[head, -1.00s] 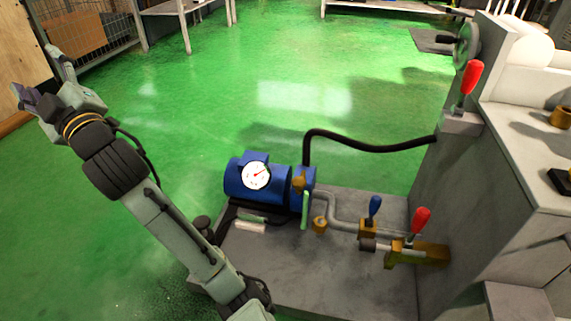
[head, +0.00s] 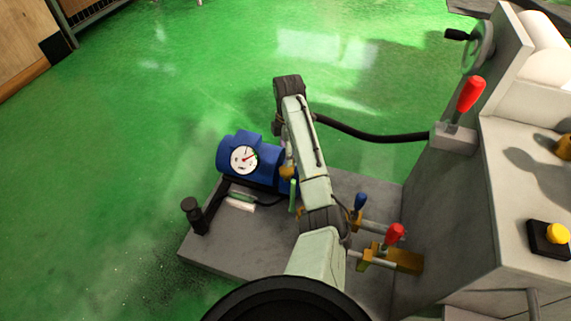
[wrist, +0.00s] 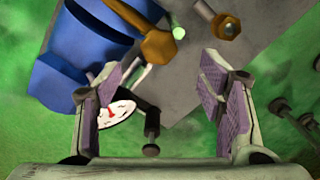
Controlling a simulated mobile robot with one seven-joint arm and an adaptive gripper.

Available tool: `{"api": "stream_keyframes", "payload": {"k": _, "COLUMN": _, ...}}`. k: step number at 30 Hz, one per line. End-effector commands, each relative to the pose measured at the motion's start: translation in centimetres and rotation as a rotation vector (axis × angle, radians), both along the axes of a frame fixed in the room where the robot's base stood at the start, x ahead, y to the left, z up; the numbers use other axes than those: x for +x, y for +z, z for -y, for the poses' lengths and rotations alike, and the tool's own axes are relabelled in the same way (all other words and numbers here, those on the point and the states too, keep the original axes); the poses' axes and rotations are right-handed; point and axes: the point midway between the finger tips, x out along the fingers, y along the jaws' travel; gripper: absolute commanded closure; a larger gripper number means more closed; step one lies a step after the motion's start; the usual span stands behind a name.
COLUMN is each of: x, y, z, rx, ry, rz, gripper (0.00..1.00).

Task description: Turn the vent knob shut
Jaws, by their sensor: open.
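My gripper (wrist: 160,82) is open and empty in the wrist view, its two padded fingers apart over the pump. In the head view my arm hides it. A dark round knob on a short stem (wrist: 152,149) shows low between the fingers, apart from them. In the head view a black knob on a post (head: 190,205) stands at the plate's left corner. A brass hexagonal piece (wrist: 227,27) lies beyond the right fingertip, next to a brass fitting (wrist: 158,46) and a pale green rod (wrist: 177,30). I cannot tell which of these is the vent knob.
The blue pump motor (head: 232,155) carries a white dial gauge (head: 243,160), partly behind my left finger in the wrist view. Blue (head: 360,202) and red (head: 394,233) valve handles and a black hose (head: 375,135) are near the grey machine (head: 530,180). Green floor is clear at left.

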Motion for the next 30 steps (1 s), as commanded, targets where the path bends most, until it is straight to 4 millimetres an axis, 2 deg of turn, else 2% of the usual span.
{"api": "stream_keyframes", "payload": {"k": 9, "x": -0.1, "y": -5.8, "z": -0.1, "rx": 0.0, "ry": 0.0, "rz": -0.001, "gripper": 0.38}}
{"api": "stream_keyframes", "payload": {"k": 15, "x": 0.0, "y": -8.8, "z": -0.1, "rx": 0.001, "ry": -0.001, "rz": 0.002, "gripper": 0.38}}
{"api": "stream_keyframes", "payload": {"k": 21, "x": 0.0, "y": -10.1, "z": -0.1, "rx": 0.0, "ry": -0.001, "rz": 0.004, "gripper": 0.38}}
{"api": "stream_keyframes", "payload": {"k": 30, "x": 0.0, "y": -10.2, "z": -0.2, "rx": 0.0, "ry": -0.001, "rz": 0.005, "gripper": 0.4}}
